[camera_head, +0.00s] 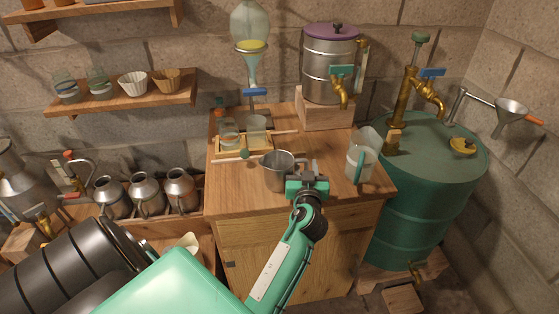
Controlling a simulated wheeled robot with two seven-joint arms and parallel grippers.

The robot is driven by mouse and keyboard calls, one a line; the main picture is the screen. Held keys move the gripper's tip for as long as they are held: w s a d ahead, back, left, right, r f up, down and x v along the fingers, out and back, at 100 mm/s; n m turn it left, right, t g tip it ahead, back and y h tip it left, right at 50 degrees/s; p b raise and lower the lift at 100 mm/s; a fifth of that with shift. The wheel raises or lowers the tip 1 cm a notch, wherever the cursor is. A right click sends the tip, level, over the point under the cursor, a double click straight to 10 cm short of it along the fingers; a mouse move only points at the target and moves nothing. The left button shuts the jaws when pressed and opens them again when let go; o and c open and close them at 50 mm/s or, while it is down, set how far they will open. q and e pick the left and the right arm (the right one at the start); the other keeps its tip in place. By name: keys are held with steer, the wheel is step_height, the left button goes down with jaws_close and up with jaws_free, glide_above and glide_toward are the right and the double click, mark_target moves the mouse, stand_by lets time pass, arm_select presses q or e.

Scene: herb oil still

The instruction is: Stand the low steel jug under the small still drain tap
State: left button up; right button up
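A low, wide steel jug (277,174) stands upright on the wooden cabinet top, its handle on its right side. My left gripper (307,182) is right at the jug's handle side, at its front right. The gripper covers part of the handle, and I cannot tell whether its fingers are closed on it. A steel still (12,170) stands partly cut off at the far left, with a brass tap (42,214) low on it above a wooden block (20,242). My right gripper is not in view.
Several steel jugs (145,192) stand on a low shelf between still and cabinet. A clear jug (360,160) is right of my gripper. A purple-lidded steel urn (330,65) with a brass tap, a tray of glasses (262,145) and a green drum (425,200) stand near.

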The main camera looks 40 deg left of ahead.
arm_select(q)
steer(key=shift+s+d+r, duration=0.1)
steer(key=shift+r, duration=0.05)
steer(key=shift+c, duration=0.2)
jaws_close()
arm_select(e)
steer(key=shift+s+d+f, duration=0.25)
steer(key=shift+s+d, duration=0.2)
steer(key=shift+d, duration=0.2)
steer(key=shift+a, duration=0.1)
